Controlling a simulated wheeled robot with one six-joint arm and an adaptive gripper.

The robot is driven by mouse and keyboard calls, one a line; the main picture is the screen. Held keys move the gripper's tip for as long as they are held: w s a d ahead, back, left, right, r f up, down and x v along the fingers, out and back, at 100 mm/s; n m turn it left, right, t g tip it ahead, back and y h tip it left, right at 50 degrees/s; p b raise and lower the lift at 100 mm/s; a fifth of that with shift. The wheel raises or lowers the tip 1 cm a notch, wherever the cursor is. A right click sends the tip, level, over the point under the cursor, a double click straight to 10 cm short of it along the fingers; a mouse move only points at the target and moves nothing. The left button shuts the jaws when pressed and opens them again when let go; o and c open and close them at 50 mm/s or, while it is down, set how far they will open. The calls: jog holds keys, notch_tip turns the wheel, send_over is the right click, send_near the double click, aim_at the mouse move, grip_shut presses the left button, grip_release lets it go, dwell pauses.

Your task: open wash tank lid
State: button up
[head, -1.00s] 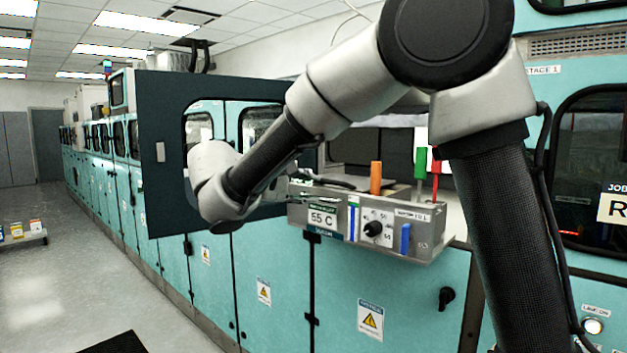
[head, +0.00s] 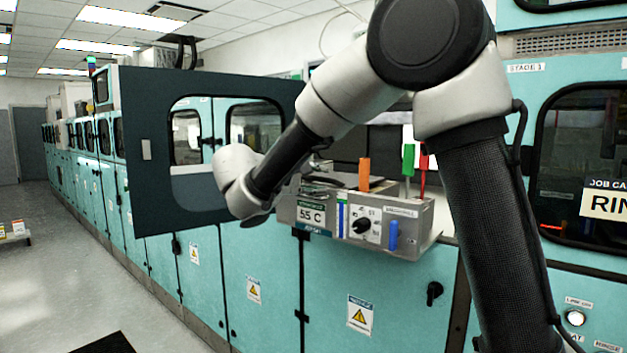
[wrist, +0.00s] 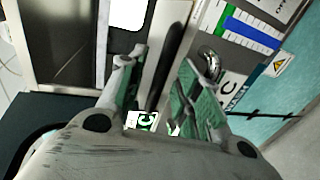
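The wash tank (head: 411,240) is a grey metal box marked 55 C, with a dial and a blue slider on its front. Its top is partly hidden behind my arm, and I cannot make out the lid clearly in the head view. My gripper is hidden behind my wrist there. In the wrist view my gripper (wrist: 160,68) is open, with green-padded fingers and nothing clearly held. A bent shiny metal handle (wrist: 210,63) is close beside the right finger. A dark bar (wrist: 168,65) shows between the fingers; I cannot tell whether either is touched.
A dark open door panel (head: 150,200) with a window stands left of the tank, close to my wrist. Orange (head: 364,173), green (head: 408,160) and red (head: 423,163) uprights stand at the tank's back.

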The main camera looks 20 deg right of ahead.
grip_shut()
jog(key=shift+r, duration=0.1)
